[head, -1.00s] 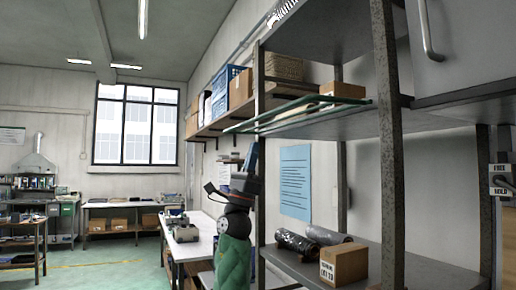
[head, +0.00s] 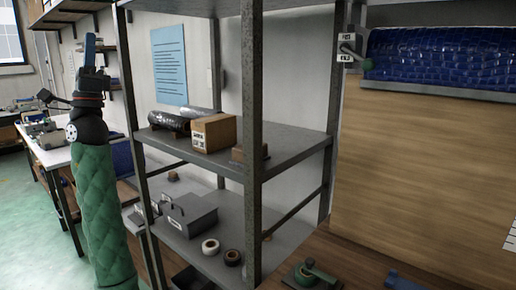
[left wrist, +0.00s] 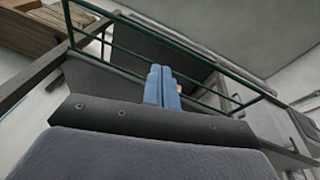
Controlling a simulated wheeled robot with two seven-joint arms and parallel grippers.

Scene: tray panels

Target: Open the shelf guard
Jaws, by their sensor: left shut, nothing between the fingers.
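The shelf guard shows in the left wrist view as a green-edged frame (left wrist: 190,53) of thin bars, slanting across above and beyond my fingertips. It is outside the head view now. My left gripper (head: 89,48) points up at the left of the head view, left of the metal rack (head: 253,130). Its blue fingers (left wrist: 162,86) are shut together with nothing between them. In the left wrist view they overlap the guard's opening in the picture; I cannot tell whether they touch it. My right gripper is out of view.
The rack's middle shelf (head: 285,155) holds black rolls (head: 170,122) and a cardboard box (head: 214,133). A grey toolbox (head: 188,214) and tape rolls (head: 211,246) are below. A wooden panel (head: 425,175) stands at right. Open floor (head: 30,235) lies at left.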

